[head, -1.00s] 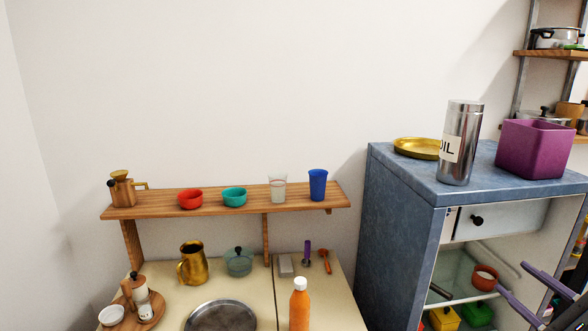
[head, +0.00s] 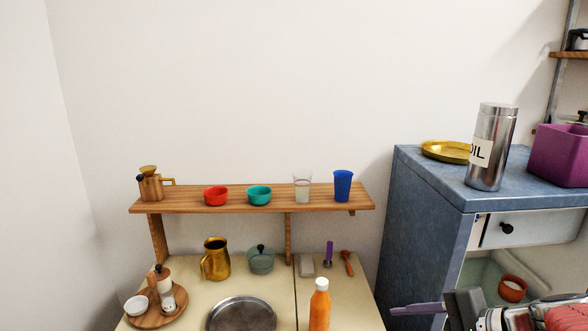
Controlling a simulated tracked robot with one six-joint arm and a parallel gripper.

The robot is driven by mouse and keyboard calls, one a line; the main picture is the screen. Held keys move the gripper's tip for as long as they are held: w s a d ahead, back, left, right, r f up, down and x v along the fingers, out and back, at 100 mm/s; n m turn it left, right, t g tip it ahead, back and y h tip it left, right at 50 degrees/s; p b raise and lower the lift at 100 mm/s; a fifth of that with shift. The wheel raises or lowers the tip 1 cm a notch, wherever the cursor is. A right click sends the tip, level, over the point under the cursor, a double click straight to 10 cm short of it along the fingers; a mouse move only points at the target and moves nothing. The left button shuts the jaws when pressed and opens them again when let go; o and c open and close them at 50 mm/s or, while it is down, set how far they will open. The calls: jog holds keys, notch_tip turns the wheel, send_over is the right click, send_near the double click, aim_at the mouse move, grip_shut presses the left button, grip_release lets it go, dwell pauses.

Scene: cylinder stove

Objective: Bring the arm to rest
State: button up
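My gripper (head: 418,309) is at the lower right of the head view, in front of the blue cabinet. A purple-grey finger points left, and the dark wrist of my arm lies to its right. The fingers are seen edge-on and the frame's bottom cuts off part of the arm, so the gap between them does not show. No object is visible at the fingertip.
The blue cabinet (head: 420,200) carries an oil canister (head: 492,150), a gold plate (head: 445,152) and a purple box (head: 560,155). A red-brown pot (head: 512,288) sits inside it, close to my arm. An orange bottle (head: 319,308) stands left of my gripper.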

jog(key=s+a+n+g+h, duration=0.1)
jog(key=s+a+n+h, duration=0.5)
jog(key=s+n, duration=0.4)
jog(key=n+h, duration=0.1)
jog(key=n, duration=0.2)
jog(key=shift+s+a+n+g, duration=0.15)
jog(key=shift+a+n+g, duration=0.15)
jog(key=shift+n+g, duration=0.1)
jog(key=shift+c, duration=0.2)
